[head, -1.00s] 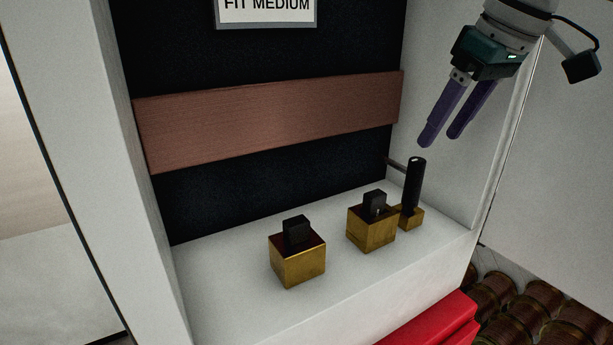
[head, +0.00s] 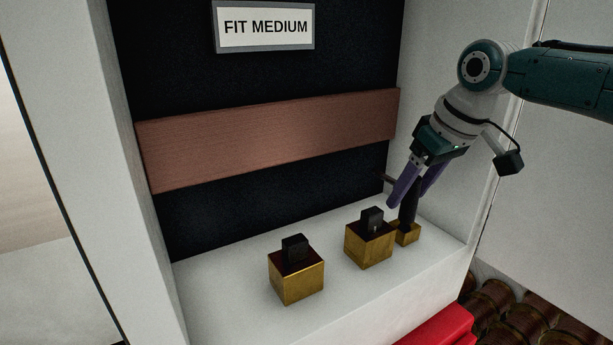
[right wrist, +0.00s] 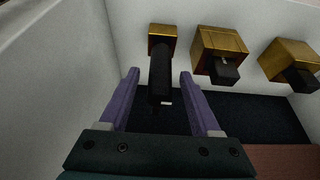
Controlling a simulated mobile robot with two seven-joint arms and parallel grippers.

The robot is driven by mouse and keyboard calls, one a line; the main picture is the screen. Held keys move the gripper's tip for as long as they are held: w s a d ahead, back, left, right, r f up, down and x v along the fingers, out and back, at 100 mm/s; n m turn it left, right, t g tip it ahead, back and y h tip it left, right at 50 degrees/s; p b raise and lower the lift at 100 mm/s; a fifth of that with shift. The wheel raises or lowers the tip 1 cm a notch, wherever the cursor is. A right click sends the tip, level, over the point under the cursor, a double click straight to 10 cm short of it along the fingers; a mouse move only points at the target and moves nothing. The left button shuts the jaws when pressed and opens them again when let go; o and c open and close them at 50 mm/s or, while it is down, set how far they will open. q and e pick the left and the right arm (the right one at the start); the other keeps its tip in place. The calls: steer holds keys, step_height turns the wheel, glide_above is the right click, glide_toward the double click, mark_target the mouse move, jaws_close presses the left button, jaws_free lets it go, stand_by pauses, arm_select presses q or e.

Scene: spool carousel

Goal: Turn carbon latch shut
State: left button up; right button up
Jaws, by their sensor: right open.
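The black latch handle (head: 408,213) stands upright on a small brass block (head: 406,235) at the right end of the white ledge, and I take it for the carbon latch. My right gripper (head: 407,199) reaches down to it, open, with a purple finger on each side. In the right wrist view the handle (right wrist: 160,75) lies between the two spread fingers of the right gripper (right wrist: 160,73), with gaps on both sides. The fingers partly hide the handle in the head view. My left gripper is not in view.
Two larger brass blocks with black knobs, a middle one (head: 369,246) and a left one (head: 297,281), stand left of the latch. A white side wall (head: 440,120) is close on the right. A FIT MEDIUM sign (head: 265,27) hangs on the dark back panel.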

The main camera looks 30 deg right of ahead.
jaws_close()
stand_by(0.4)
stand_by(0.9)
